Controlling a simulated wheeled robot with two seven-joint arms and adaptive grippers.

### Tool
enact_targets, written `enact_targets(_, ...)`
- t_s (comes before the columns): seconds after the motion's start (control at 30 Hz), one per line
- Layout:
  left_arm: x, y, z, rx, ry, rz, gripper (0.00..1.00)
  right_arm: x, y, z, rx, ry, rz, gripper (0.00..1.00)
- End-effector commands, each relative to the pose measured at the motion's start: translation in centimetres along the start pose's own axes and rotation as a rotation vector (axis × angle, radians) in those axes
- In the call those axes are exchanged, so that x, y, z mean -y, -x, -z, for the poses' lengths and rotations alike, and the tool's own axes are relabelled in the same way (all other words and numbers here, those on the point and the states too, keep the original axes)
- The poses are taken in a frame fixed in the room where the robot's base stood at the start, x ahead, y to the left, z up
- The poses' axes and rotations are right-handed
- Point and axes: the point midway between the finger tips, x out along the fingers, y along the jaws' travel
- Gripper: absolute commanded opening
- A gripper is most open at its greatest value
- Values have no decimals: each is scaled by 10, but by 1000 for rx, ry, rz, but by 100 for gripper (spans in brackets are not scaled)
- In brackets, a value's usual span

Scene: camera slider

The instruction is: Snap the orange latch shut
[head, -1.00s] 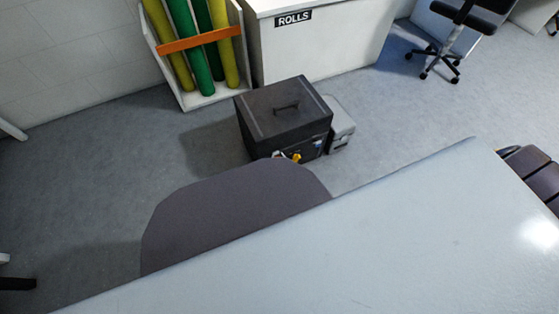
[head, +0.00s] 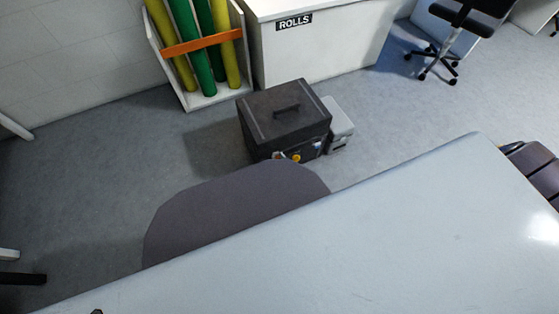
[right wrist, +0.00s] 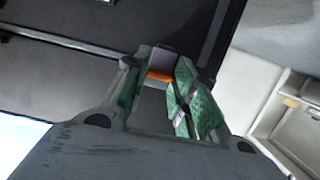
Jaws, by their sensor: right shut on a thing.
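In the right wrist view my right gripper (right wrist: 158,88) has its green-padded fingers around a small orange piece, the orange latch (right wrist: 160,76). The fingers are shut on it, with a pale grey block just beyond it. Dark panels lie behind the fingertips. How far the latch is turned cannot be told. In the head view a dark box (head: 285,120) with a top handle stands on the floor. Small yellow-orange and blue bits show at its lower front edge, too small to identify. My left gripper is not in view.
A grey case (head: 340,128) stands against the box's right side. Behind are a rack (head: 205,95) of green and yellow rolls and a white cabinet (head: 320,50) marked ROLLS. A large pale surface (head: 350,240) fills the front. Floor left of the box is clear.

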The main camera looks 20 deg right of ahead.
Motion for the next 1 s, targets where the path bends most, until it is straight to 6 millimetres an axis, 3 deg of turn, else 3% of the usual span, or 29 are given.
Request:
enact_targets(0.27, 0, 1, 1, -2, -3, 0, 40, 0, 0, -1, 2, 0, 0, 2)
enact_targets(0.3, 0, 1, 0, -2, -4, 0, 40, 0, 0, -1, 2, 0, 0, 29)
enact_targets(0.47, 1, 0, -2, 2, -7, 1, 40, 0, 0, 0, 1, 0, 0, 48)
enact_targets(1.0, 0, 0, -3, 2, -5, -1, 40, 0, 4, -1, 1, 0, 0, 48)
